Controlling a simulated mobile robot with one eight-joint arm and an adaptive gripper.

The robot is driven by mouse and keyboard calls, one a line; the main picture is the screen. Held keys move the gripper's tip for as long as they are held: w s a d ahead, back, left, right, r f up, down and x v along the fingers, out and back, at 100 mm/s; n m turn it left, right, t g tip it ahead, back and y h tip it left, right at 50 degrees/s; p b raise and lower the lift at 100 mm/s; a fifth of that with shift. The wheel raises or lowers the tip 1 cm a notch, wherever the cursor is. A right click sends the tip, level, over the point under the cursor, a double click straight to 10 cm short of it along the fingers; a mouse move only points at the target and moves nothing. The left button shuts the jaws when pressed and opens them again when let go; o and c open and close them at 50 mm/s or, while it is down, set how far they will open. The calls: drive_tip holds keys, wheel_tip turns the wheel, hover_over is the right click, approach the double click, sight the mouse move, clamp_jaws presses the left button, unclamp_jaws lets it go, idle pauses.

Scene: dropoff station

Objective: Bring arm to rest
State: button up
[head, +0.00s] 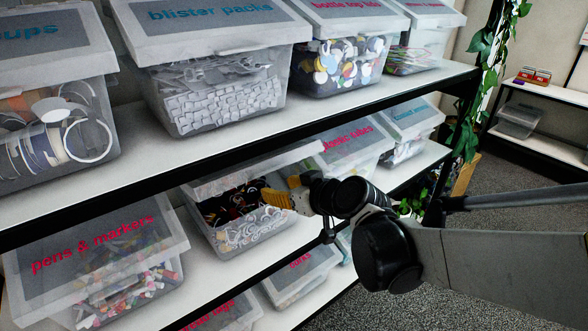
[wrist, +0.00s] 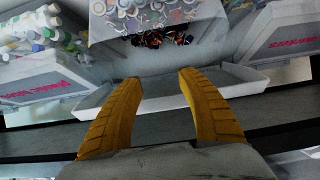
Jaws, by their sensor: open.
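My gripper (head: 284,197) has yellow ribbed fingers and reaches from the right to the front of an open clear bin (head: 240,238) on the middle shelf. In the wrist view the two fingers (wrist: 160,78) stand apart with nothing between them. The bin there (wrist: 105,28) holds white ring-shaped pieces and dark and orange pieces. Its lid is tilted up in the head view. The fingertips overlap the bin's right side in the head view; I cannot tell whether they touch it. My arm extends to the right edge of the head view.
Bins labelled "pens & markers" (head: 95,250) and "blister packs" (head: 215,75) stand close by. The upper shelf edge (head: 330,120) runs above my gripper. A hanging plant (head: 470,125) is behind my arm. Carpet floor (head: 440,290) lies open at the lower right.

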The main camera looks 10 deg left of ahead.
drive_tip(key=shift+d, duration=0.1)
drive_tip(key=s+d+f+m+h, duration=0.1)
drive_tip(key=s+d+m+h, duration=0.2)
drive_tip(key=s+d, duration=0.3)
drive_tip(key=s+d+f+m+h, duration=0.1)
drive_tip(key=s+d+m+h, duration=0.2)
drive_tip(key=d, duration=1.4)
drive_tip(key=s+d+f+m+g+h, duration=0.1)
drive_tip(key=s+d+m+h, duration=0.2)
drive_tip(key=s+d, duration=0.8)
drive_tip(key=shift+d+f+m+h, duration=0.15)
drive_tip(key=shift+f+m+h, duration=0.25)
drive_tip(key=shift+m, duration=0.1)
